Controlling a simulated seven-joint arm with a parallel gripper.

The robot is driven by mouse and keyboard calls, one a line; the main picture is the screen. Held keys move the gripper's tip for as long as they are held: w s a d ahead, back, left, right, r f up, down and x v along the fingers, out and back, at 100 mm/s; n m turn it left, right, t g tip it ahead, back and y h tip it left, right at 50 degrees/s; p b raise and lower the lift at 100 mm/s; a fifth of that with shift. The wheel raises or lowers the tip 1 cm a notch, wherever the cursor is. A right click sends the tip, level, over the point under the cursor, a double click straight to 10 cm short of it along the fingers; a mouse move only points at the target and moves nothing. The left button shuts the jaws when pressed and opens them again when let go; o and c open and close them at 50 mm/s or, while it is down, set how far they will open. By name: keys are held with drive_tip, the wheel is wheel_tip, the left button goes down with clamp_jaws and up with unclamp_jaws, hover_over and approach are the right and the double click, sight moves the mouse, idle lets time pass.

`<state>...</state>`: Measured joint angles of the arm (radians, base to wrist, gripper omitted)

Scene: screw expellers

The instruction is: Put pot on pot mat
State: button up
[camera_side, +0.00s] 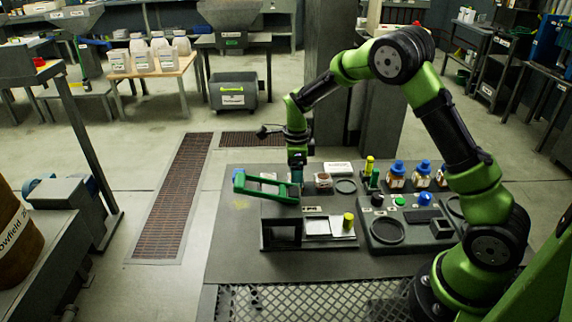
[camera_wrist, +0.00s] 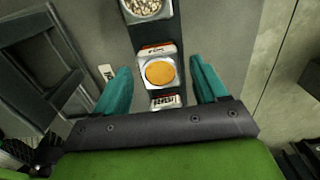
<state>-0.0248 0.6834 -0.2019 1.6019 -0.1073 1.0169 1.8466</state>
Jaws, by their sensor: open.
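My gripper (camera_side: 297,178) points down over the back left of the dark work mat. In the wrist view its two teal fingers (camera_wrist: 160,68) are spread apart. Between and beyond the fingertips is a small square, labelled pot (camera_wrist: 159,72) with orange contents; no contact with it is visible. Another pot (camera_wrist: 146,8) with pale seed-like contents is at the top edge of the wrist view. In the side view a pot with brown contents (camera_side: 323,180) stands right of my gripper.
A control panel with a round dark ring (camera_side: 387,231) lies to the right. Blue-capped jars (camera_side: 397,174) stand behind it.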

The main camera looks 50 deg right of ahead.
drive_tip(key=s+a+r+n+t+y, duration=0.1)
drive_tip(key=s+r+n, duration=0.1)
drive_tip(key=r, duration=0.7)
drive_tip(key=s+a+r+n+t, duration=0.1)
drive_tip(key=s+r+n, duration=0.15)
drive_tip(key=r, duration=0.55)
drive_tip(key=s+a+r+n+t, duration=0.2)
drive_tip(key=s+a+n, duration=0.1)
drive_tip(key=s+n, duration=0.6)
drive_tip(key=s+a+r+n+t+y, duration=0.1)
drive_tip(key=s+a+r+n+t, duration=0.1)
drive_tip(key=s+n, duration=0.7)
drive_tip(key=shift+s+a+r+t, duration=0.15)
drive_tip(key=shift+s+a+t, duration=0.15)
drive_tip(key=shift+a+t, duration=0.5)
drive_tip(key=shift+o, duration=0.2)
drive_tip(key=shift+a+n, duration=0.2)
drive_tip(key=shift+n, duration=0.05)
